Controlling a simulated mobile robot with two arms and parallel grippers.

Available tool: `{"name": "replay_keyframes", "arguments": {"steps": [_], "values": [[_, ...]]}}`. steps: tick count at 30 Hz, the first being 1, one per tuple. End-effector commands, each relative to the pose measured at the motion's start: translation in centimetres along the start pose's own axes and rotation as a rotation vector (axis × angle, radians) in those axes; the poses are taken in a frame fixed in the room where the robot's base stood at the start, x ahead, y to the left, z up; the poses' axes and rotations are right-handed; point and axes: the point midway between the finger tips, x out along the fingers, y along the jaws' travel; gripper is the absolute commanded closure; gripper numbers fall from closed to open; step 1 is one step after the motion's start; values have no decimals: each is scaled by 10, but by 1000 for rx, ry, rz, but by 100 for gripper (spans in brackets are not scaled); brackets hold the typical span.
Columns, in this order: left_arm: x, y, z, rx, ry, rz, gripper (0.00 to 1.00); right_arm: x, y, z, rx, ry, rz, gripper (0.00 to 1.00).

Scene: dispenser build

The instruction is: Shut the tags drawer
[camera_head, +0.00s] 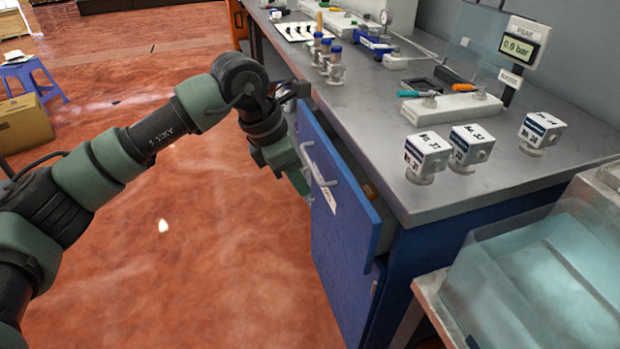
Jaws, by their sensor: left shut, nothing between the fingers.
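The tags drawer (345,205) is in the blue bench (430,255), below the grey top. It stands partly open, with its blue front out from the bench and a gap behind its top edge. Its front has a pale handle and a white label that is too small to read surely. My left gripper (308,197) is shut and empty at the outer side of the drawer front, close to the handle. I cannot tell whether it touches. My right gripper is not in view.
White labelled blocks (427,150) stand near the front of the bench top (380,130), with a gauge display (524,45) behind. A clear bin (540,280) is at the lower right. The red floor (220,250) left of the drawer is clear; a cardboard box (22,122) stands far left.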

Motion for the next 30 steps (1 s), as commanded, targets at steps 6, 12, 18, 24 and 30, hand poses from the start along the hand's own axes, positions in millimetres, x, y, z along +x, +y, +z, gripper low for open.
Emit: {"name": "replay_keyframes", "arguments": {"steps": [6,12,18,24,30], "values": [[50,-2,0,0,0,-6,100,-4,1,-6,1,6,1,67],[83,-2,9,3,-4,-3,100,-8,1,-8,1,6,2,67],[91,-1,32,1,-4,-2,100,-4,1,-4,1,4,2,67],[94,-1,38,0,-4,-1,100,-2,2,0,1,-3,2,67],[93,-1,38,0,-4,-1,100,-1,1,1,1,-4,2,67]]}}
